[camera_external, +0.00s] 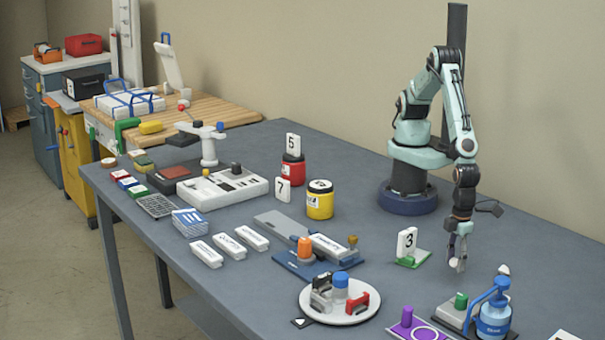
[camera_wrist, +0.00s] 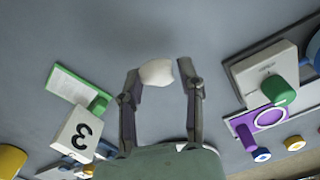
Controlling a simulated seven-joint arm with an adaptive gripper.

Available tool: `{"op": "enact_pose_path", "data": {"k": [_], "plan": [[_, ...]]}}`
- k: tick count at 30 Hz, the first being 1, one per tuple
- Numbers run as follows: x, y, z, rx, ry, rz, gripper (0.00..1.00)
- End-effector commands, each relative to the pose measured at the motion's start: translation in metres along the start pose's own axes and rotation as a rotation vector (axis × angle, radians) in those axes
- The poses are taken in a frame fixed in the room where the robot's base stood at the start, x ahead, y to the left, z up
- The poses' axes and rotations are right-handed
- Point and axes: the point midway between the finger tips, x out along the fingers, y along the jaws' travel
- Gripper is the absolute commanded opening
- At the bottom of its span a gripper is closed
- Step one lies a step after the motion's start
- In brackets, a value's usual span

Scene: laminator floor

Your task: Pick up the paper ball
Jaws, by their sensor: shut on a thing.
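The paper ball (camera_wrist: 157,72) is a small, off-white crumpled lump between my fingertips in the wrist view. My gripper (camera_wrist: 160,80) is shut on it, with one finger on each side. In the external view my gripper (camera_external: 457,262) points down at the right part of the table, beside the white number 3 sign. The ball shows there only as a small pale patch between the fingers. I cannot tell from these views whether it touches the table.
The number 3 sign (camera_external: 407,243) on a green base stands just left of my gripper. A blue pump bottle (camera_external: 493,320) and a grey block with a green knob (camera_external: 460,302) stand in front. A round white plate (camera_external: 372,306) holds several items. Bare table lies behind my gripper.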

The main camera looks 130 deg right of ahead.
Motion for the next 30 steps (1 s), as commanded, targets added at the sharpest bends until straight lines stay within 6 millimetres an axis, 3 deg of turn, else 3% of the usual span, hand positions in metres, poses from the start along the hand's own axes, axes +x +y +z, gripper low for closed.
{"op": "enact_pose_path", "data": {"k": [6,15,30], "plan": [[-0.057,0.047,0.012,0.0,0.001,-0.003,0.26],[-0.083,0.113,0.029,0.0,0.001,0.0,0.26],[-0.09,0.136,0.036,0.091,0.001,0.004,0.26]]}}
